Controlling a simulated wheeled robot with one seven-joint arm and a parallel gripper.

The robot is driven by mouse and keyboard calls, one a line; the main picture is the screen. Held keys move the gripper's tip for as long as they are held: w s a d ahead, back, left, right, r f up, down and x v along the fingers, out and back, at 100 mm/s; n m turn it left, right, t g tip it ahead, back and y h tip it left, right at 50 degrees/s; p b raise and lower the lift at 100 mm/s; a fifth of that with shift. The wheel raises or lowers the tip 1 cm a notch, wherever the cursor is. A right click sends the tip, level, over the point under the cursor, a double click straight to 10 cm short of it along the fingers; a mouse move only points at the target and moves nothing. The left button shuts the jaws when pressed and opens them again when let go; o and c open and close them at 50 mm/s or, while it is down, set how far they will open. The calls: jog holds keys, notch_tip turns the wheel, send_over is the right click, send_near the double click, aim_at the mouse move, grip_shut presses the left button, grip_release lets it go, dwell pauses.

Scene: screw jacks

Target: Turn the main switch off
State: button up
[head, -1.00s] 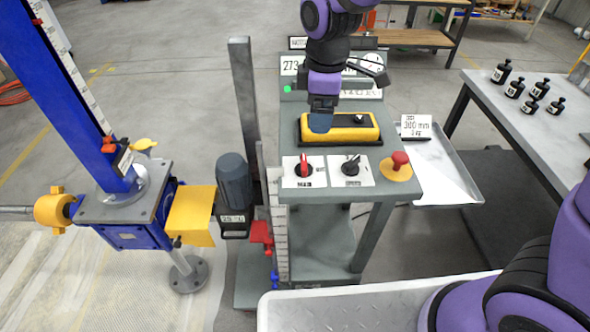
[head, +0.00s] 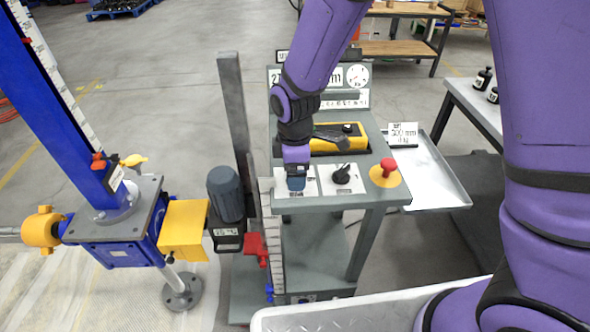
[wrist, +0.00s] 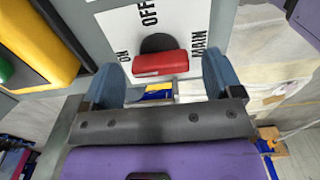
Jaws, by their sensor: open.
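The main switch (wrist: 160,63) shows in the wrist view as a red handle on a dark round base. Its white plate (wrist: 190,20) reads OFF, ON and MAIN. The handle's long side runs across the picture, with ON off its left end and OFF above it. My gripper (wrist: 162,80) is open, with one blue fingertip to each side of the handle and a gap at each side. In the head view my gripper (head: 296,182) points down over the left plate on the console and hides the switch.
A black selector knob (head: 342,175) and a red mushroom button (head: 387,167) on a yellow disc sit to the right on the console. A yellow box (head: 340,140) lies behind. A blue screw jack (head: 117,225) with a grey motor (head: 227,190) stands left.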

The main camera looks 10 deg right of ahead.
jog(key=shift+f, duration=0.4)
jog(key=shift+c, duration=0.2)
jog(key=c, duration=0.9)
